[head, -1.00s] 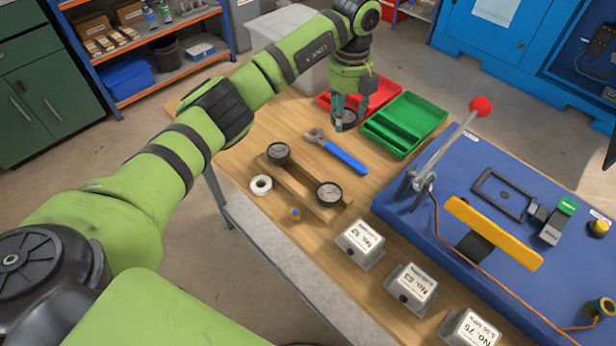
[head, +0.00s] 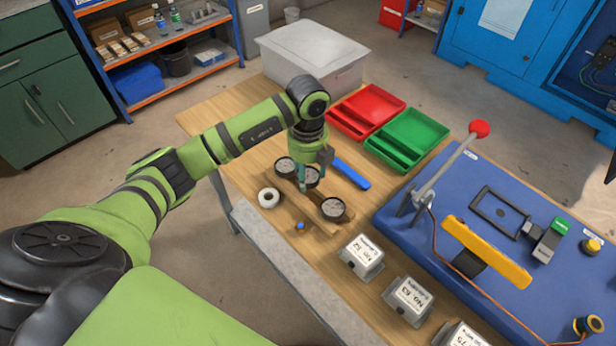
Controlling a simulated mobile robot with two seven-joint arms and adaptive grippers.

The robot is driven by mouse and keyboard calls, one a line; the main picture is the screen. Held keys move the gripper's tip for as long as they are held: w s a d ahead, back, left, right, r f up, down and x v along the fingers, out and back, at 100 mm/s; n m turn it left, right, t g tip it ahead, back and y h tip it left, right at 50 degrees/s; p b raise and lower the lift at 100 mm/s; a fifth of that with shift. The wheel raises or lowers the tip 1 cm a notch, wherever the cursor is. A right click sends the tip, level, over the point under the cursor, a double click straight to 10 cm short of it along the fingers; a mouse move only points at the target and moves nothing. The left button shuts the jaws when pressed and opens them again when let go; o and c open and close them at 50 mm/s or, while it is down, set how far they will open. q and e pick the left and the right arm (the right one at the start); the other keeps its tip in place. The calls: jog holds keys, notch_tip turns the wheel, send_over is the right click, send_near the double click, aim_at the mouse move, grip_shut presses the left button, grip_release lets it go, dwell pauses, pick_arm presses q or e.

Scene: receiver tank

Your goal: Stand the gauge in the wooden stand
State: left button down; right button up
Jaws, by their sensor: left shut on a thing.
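My left gripper (head: 305,178) is shut on a round dark-rimmed gauge (head: 312,177) and holds it at the middle of the wooden stand (head: 294,205). The gripper and gauge hide that part of the stand, so I cannot tell whether the gauge is seated or just above it. Two other gauges stand in the stand, one at its far left end (head: 285,166) and one at its near right end (head: 333,209). My right gripper is not in view.
Red (head: 370,108) and green (head: 408,138) trays sit behind. Labelled boxes (head: 362,254) and a blue bench plate (head: 450,220) are at right.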

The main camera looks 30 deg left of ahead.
aim_at(308, 175)
pick_arm(q)
notch_tip(308, 175, down, 4)
jog(key=shift+r+p, duration=0.25)
jog(key=shift+p, duration=0.2)
jog(key=shift+f, duration=0.1)
jog(key=shift+f, duration=0.1)
jog(key=shift+c, duration=2.1)
grip_release()
notch_tip(308, 175, up, 11)
jog(key=b, duration=0.3)
jog(key=shift+r, duration=0.65)
